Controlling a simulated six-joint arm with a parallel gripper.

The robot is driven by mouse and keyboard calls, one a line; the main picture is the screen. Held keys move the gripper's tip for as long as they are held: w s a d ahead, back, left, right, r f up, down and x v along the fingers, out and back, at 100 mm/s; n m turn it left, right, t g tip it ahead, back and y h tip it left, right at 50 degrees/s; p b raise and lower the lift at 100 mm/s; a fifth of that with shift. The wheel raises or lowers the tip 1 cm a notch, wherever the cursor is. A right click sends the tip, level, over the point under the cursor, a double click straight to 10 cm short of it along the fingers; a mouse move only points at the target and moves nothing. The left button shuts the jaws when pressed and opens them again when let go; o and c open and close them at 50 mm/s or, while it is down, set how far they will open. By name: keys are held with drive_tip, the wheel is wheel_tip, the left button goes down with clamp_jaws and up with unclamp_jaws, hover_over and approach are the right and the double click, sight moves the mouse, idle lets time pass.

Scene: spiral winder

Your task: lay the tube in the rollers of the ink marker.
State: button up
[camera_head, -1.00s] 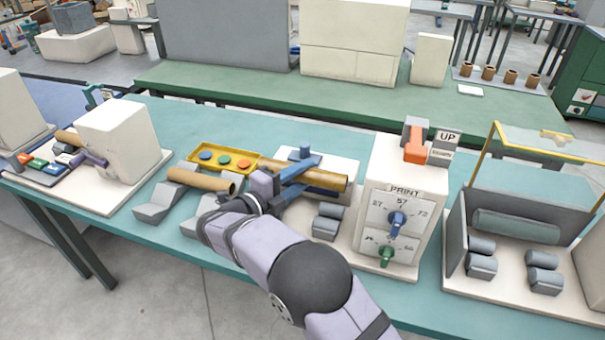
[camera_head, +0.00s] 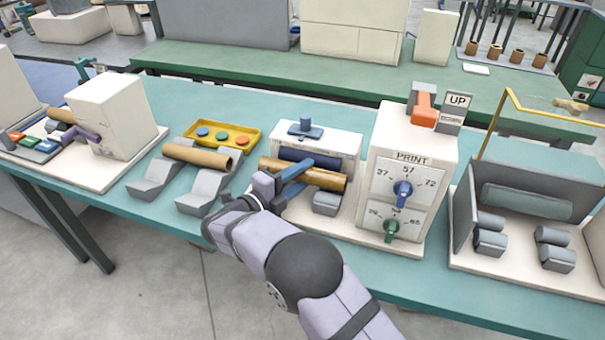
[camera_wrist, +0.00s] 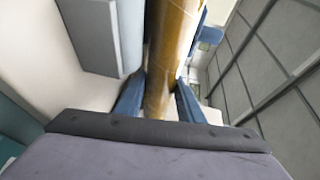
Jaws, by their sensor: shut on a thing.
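My gripper (camera_head: 308,172) is shut on a brown cardboard tube (camera_head: 331,180). The tube lies roughly crosswise over the white base of the middle machine, left of its PRINT panel (camera_head: 408,184), which I take as the ink marker. A grey roller block (camera_head: 326,204) shows just in front of the tube; the tube hides what is behind and under it, and I cannot tell whether it touches the rollers. In the wrist view the tube (camera_wrist: 172,40) runs between my blue fingers, with a grey roller (camera_wrist: 98,35) beside it to the left.
A second tube (camera_head: 197,155) rests on two grey V-shaped cradles (camera_head: 205,188) to the left. A yellow tray (camera_head: 222,136) with coloured buttons is behind it. A machine with grey rollers (camera_head: 555,252) is at the right.

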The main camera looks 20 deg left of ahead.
sight(298, 179)
drive_tip(key=shift+f, duration=0.25)
drive_tip(key=o, duration=1.1)
drive_tip(key=shift+o, duration=0.2)
drive_tip(key=shift+b+v, duration=0.7)
drive_tip(key=shift+v, duration=3)
drive_tip(key=shift+r, duration=0.15)
wheel_tip(298, 179, up, 7)
drive_tip(key=p, duration=0.3)
